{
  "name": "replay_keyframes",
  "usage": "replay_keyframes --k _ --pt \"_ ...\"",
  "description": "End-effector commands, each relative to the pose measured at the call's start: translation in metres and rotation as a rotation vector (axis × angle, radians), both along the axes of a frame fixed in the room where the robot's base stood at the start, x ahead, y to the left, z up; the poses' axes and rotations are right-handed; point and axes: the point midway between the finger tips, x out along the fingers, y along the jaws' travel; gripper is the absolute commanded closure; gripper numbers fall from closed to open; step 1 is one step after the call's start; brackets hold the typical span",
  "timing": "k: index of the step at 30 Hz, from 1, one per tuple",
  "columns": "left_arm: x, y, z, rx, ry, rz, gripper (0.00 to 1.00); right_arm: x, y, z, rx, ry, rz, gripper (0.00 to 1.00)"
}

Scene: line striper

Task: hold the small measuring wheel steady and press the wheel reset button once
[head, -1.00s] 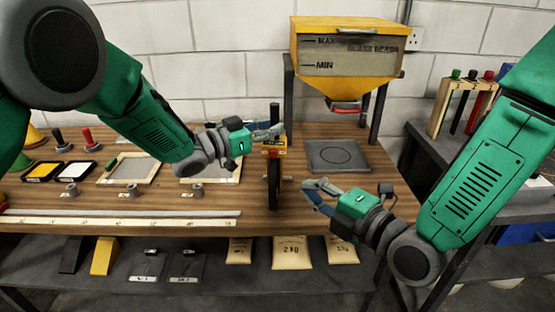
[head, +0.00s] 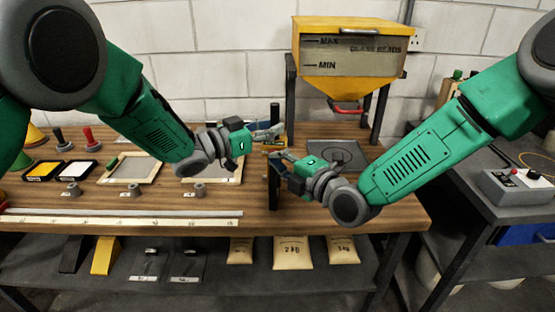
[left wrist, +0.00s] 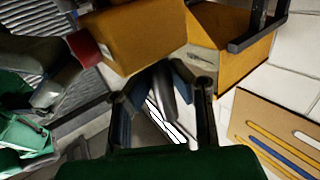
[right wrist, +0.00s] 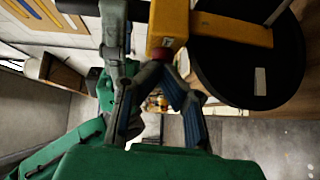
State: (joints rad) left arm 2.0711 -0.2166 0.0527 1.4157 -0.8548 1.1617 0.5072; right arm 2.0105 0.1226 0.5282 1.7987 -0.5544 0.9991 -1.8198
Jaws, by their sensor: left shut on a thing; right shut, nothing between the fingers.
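The small measuring wheel stands upright at the bench's front middle, its black wheel (head: 274,190) edge-on in the head view. My left gripper (head: 272,131) is shut on its dark upright handle, below the top end (head: 275,111). The wheel's yellow body (left wrist: 135,40) and red reset button (left wrist: 84,48) show in the left wrist view. My right gripper (head: 279,155) is shut and empty at the body's right side. In the right wrist view its fingertips (right wrist: 170,75) are at the red button (right wrist: 160,54), which they partly cover. I cannot tell whether the button is pushed in.
A yellow glass-bead hopper (head: 350,60) stands behind on dark legs. A grey plate (head: 345,153) lies right of the wheel, partly behind my right arm. Framed screens (head: 133,168) and a long ruler (head: 120,218) lie to the left. A grey control box (head: 517,186) stands on the right-hand bench.

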Motion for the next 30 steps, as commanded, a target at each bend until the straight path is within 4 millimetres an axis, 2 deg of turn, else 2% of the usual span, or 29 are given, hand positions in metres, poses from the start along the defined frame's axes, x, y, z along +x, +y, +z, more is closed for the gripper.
replay_keyframes --k 10,18,26,30 --pt "0.001 -0.001 0.002 -0.002 -0.005 0.000 1.00 0.002 -0.001 0.000 0.000 -0.001 0.000 1.00" --pt "-0.001 -0.002 0.002 -0.002 -0.002 -0.004 1.00 0.022 -0.005 0.000 0.001 -0.003 -0.005 1.00" --pt "-0.002 -0.003 0.000 -0.001 0.002 -0.008 1.00 0.023 -0.006 0.002 0.003 -0.006 -0.009 1.00" --pt "-0.003 -0.003 -0.001 -0.001 0.004 -0.008 1.00 0.014 -0.005 0.002 0.003 -0.005 -0.006 1.00"
